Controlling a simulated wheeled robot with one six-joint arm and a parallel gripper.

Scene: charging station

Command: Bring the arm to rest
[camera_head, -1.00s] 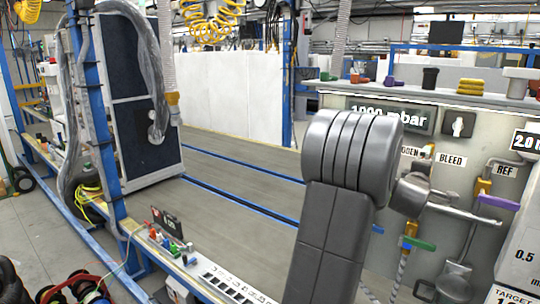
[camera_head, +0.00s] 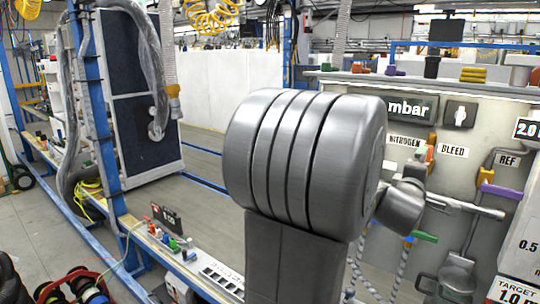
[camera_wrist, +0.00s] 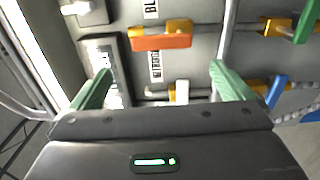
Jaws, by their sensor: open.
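My gripper (camera_wrist: 160,95) shows in the wrist view with its two green fingers spread wide apart and nothing between them. It faces the grey panel, with an orange valve handle (camera_wrist: 162,41) beyond the gap between the fingers. In the head view my grey arm stands large in front of the panel and hides part of it. My gripper's fingers cannot be made out in the head view.
The charging panel (camera_head: 390,160) carries a pressure display (camera_head: 405,107), a purple handle (camera_head: 500,191), a green handle (camera_head: 424,237) and hoses. Small items stand on its top shelf. A blue post (camera_head: 92,120) and workbench stand left.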

